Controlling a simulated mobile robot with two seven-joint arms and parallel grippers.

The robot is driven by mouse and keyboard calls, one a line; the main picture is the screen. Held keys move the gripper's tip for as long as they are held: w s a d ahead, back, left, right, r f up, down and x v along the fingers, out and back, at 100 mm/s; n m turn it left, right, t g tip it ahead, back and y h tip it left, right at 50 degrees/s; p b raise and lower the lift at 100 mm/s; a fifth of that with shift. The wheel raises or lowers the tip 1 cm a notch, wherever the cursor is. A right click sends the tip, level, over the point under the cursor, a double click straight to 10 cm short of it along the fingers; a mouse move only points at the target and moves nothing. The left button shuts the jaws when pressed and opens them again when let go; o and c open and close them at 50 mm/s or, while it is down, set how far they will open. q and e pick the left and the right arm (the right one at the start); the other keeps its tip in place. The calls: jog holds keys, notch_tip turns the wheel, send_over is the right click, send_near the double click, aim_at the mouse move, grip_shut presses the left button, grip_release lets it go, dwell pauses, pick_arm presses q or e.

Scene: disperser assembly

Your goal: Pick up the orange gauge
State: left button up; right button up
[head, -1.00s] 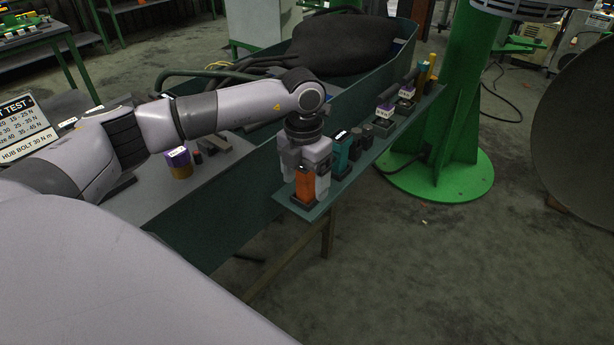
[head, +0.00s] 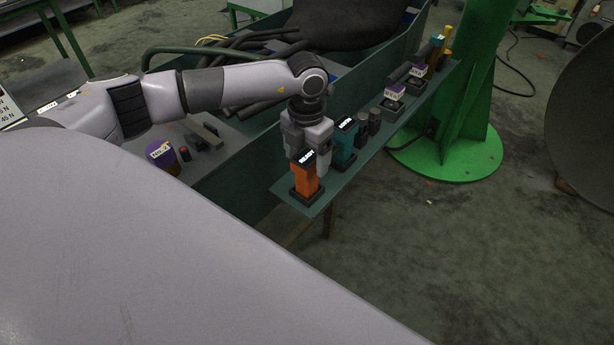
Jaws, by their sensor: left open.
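The orange gauge (head: 305,181) stands upright in a dark base near the front end of the narrow green shelf. Its lit label faces up. My left gripper (head: 311,163) hangs over it, pointing down, with its fingers apart at the gauge's upper part. The gauge's top shows between and in front of the fingers. I cannot tell whether a finger touches it. My right gripper is not in view.
A teal gauge (head: 345,146) stands close behind the orange one. Farther along the shelf are dark cylinders (head: 368,124), purple-and-white items (head: 395,92) and a yellow item (head: 446,42). A green pillar (head: 465,90) stands right.

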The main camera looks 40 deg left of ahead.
pick_arm(q)
jog(key=shift+f, duration=1.55)
jog(key=c, duration=1.2)
jog(key=shift+r, duration=0.15)
grip_shut()
